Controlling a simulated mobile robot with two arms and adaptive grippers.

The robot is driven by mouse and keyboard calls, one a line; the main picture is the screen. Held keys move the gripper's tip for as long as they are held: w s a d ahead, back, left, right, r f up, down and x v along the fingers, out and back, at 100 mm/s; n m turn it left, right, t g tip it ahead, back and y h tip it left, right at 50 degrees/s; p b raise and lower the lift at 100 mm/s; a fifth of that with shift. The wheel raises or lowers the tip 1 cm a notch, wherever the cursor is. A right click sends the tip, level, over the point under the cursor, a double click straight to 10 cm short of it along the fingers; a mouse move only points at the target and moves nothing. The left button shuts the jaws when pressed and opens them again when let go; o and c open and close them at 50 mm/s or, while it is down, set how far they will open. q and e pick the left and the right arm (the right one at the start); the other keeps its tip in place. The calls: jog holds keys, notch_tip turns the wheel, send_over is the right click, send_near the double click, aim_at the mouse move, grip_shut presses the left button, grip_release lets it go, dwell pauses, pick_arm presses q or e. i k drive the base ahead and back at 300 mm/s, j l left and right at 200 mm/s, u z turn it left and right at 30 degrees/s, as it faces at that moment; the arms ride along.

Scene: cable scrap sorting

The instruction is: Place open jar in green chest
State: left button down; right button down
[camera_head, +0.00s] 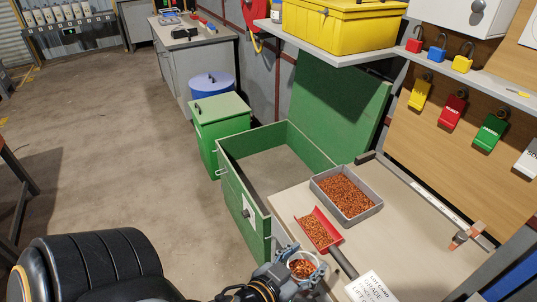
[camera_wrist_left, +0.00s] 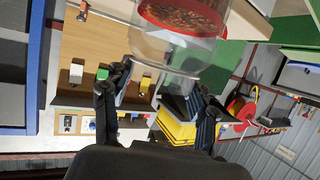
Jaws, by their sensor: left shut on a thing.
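The open jar (camera_head: 301,264) is clear and holds copper-coloured granules. My left gripper (camera_head: 300,272) is shut on it, near the front edge of the bench. In the left wrist view the jar (camera_wrist_left: 178,50) sits between the two fingers of the gripper (camera_wrist_left: 158,95), with granules inside it. The green chest (camera_head: 240,196) stands open just beyond and to the left of the jar, its lid (camera_head: 338,105) raised against the wall. The part of its floor that shows is bare. My right gripper does not show.
The bench (camera_head: 290,200) carries a grey tray (camera_head: 378,207) of granules, a red scoop (camera_head: 333,245) with granules and a printed card (camera_head: 370,288). A smaller green bin (camera_head: 220,120) and a blue drum (camera_head: 212,80) stand behind the chest. A shelf with a yellow box (camera_head: 335,25) overhangs the back.

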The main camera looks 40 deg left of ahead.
aim_at(283, 182)
jog(key=i+j, duration=0.15)
jog(key=j, duration=0.25)
jog(key=i+j, duration=0.1)
jog(key=j, duration=0.3)
jog(key=i+j, duration=0.15)
jog(key=j, duration=0.25)
jog(key=i+j, duration=0.1)
jog(key=j, duration=0.3)
jog(key=i+j, duration=0.15)
jog(key=j, duration=0.25)
jog(key=i+j, duration=0.1)
jog(key=j, duration=0.35)
jog(key=i+j+z, duration=0.1)
jog(key=j+z, duration=0.95)
jog(key=z, duration=0.2)
